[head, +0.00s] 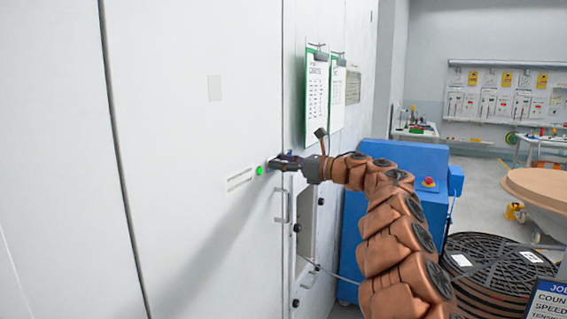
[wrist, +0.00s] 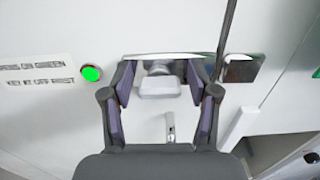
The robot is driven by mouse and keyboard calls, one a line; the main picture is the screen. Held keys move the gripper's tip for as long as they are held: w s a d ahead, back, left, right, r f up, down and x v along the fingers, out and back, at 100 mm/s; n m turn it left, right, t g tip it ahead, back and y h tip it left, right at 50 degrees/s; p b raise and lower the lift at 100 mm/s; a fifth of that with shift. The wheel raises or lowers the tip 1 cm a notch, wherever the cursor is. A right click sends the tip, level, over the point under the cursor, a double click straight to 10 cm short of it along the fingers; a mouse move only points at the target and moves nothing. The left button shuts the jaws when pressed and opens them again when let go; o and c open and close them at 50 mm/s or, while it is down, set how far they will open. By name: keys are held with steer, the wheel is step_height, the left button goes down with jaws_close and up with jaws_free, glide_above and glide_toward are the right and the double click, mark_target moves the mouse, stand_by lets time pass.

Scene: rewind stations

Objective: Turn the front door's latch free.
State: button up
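The front door (head: 190,130) is a large white panel and looks closed. Its latch (wrist: 158,88) shows in the wrist view as a pale metal turn piece on a shiny plate, just left of the door seam. My gripper (wrist: 160,75) is open, with one dark finger on each side of the latch and a gap visible on both sides. In the head view my gripper (head: 281,162) is at the door beside the green light and hides the latch.
A lit green button (head: 259,170) and a printed label (head: 240,179) are left of the latch. Clipboards (head: 317,95) hang on the wall to the right. A blue cabinet (head: 405,158) and a large black reel (head: 495,262) stand right, near my arm.

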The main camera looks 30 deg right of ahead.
steer(key=c, duration=0.9)
steer(key=shift+m, duration=0.4)
steer(key=m, duration=0.3)
steer(key=shift+d+r+m+p, duration=0.1)
steer(key=shift+m+p, duration=0.25)
steer(key=shift+m, duration=0.05)
steer(key=m+p, duration=0.1)
steer(key=m, duration=0.3)
steer(key=shift+w+d+p, duration=0.1)
steer(key=shift+p, duration=0.2)
steer(key=m+p, duration=0.3)
steer(key=m, duration=0.2)
steer(key=shift+d+m, duration=0.1)
steer(key=shift+m, duration=0.3)
steer(key=shift+f+m+p, duration=0.15)
steer(key=shift+m+p, duration=0.45)
steer(key=shift+m, duration=0.3)
steer(key=shift+f+m+p, duration=0.15)
steer(key=shift+m+p, duration=0.4)
steer(key=shift+m, duration=0.35)
